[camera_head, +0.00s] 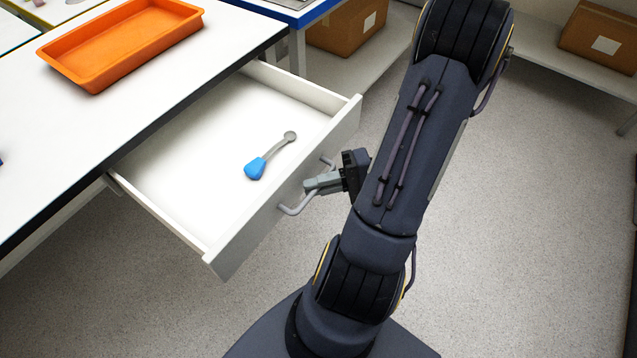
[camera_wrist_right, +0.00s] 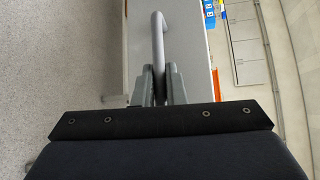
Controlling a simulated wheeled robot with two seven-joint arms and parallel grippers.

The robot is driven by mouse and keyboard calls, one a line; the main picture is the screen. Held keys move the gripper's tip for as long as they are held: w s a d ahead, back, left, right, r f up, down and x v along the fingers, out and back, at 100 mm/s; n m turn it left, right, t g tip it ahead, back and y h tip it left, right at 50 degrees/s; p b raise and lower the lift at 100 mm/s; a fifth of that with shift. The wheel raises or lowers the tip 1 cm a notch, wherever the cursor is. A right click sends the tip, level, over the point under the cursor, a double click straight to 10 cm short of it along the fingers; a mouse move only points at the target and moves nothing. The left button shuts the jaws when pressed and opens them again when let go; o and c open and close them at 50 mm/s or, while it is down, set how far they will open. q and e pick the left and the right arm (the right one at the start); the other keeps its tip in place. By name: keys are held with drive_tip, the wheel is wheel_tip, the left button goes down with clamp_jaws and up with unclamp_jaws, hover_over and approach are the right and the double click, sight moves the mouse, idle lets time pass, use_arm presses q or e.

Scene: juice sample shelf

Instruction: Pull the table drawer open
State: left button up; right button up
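The white table drawer (camera_head: 190,187) stands well out from under the white table (camera_head: 200,55) in the head view. Its front carries a grey bar handle (camera_head: 292,210). My right gripper (camera_head: 314,184) is at the handle, with its fingers around the bar. In the right wrist view the handle (camera_wrist_right: 158,40) runs down between the two fingers of the right gripper (camera_wrist_right: 160,84), which look closed on it. A blue-handled scoop (camera_head: 256,168) lies inside the drawer. My left gripper is in neither view.
An orange tray (camera_head: 75,72) sits on the tabletop. Cardboard boxes (camera_head: 345,28) stand on low shelves at the back, one more (camera_head: 600,38) at the upper right. The grey floor around my right arm is clear.

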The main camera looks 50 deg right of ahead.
drive_tip(key=o, duration=0.5)
drive_tip(key=shift+c, duration=0.2)
drive_tip(key=v, duration=0.7)
drive_tip(key=shift+s+d, duration=0.2)
drive_tip(key=shift+d, duration=0.15)
drive_tip(key=shift+r, duration=0.1)
drive_tip(key=w+a+r+n+g+h+p, duration=0.2)
drive_tip(key=a+r+n+h+p, duration=0.2)
drive_tip(key=a+r, duration=0.4)
drive_tip(key=w+a+r+n+g+h+p, duration=0.2)
drive_tip(key=w+a+r+n+h+p, duration=0.1)
drive_tip(key=a+r+p, duration=0.3)
drive_tip(key=a+r+h, duration=0.1)
drive_tip(key=a+r, duration=0.1)
drive_tip(key=a, duration=0.1)
drive_tip(key=shift+a+r+n+g+h, duration=0.2)
drive_tip(key=shift+r+n+g+h, duration=0.15)
drive_tip(key=shift+n+g+h, duration=0.05)
